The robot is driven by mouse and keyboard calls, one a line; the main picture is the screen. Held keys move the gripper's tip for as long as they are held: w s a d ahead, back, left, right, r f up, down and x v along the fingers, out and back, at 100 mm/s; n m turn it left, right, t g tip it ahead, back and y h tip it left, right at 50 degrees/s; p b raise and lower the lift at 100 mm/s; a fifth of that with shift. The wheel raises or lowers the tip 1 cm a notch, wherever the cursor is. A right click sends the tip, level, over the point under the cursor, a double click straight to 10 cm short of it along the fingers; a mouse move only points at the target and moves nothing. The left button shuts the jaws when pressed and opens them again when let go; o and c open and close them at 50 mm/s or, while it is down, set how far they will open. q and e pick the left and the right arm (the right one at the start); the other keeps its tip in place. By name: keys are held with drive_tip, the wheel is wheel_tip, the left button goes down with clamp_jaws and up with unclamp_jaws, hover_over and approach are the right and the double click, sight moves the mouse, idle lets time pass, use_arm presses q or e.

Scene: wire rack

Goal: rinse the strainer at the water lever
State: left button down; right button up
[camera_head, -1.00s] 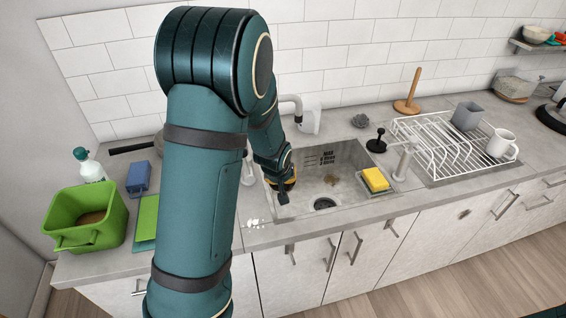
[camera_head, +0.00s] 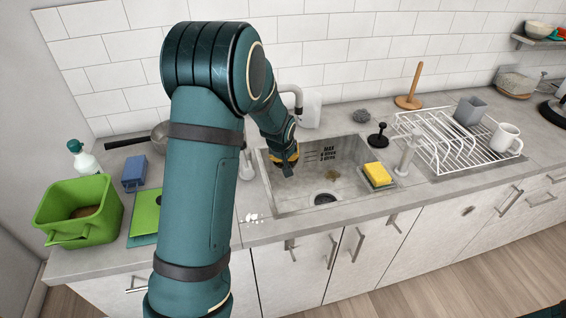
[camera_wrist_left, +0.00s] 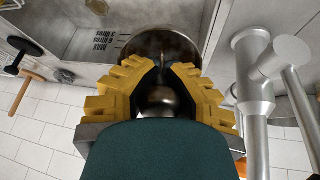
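My left arm reaches over the grey sink (camera_head: 345,200), with its gripper (camera_head: 288,167) above the sink's left part. In the left wrist view, the yellow fingers (camera_wrist_left: 160,80) close around a shiny, dark round metal piece, which appears to be the strainer (camera_wrist_left: 160,42). Its lower part is hidden by the fingers and gripper body. A metal tap with a side lever (camera_wrist_left: 283,58) stands close to the right of the gripper there. In the head view, a pale spout (camera_head: 292,93) shows behind my arm. My right gripper is not in view.
A yellow sponge (camera_head: 376,169) sits at the sink's right edge, near a black plunger-like tool (camera_head: 377,138). A green bin (camera_head: 80,215) stands at left.

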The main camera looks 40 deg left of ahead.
use_arm(q)
drive_tip(key=w+a+f+b, duration=0.1)
drive_tip(key=w+a, duration=0.1)
drive_tip(key=w, duration=0.4)
drive_tip(key=shift+a+f+b, duration=0.15)
drive_tip(key=shift+a+b, duration=0.15)
drive_tip(key=shift+a, duration=0.1)
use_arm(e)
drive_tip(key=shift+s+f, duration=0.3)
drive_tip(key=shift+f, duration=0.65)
use_arm(q)
drive_tip(key=shift+w, duration=0.1)
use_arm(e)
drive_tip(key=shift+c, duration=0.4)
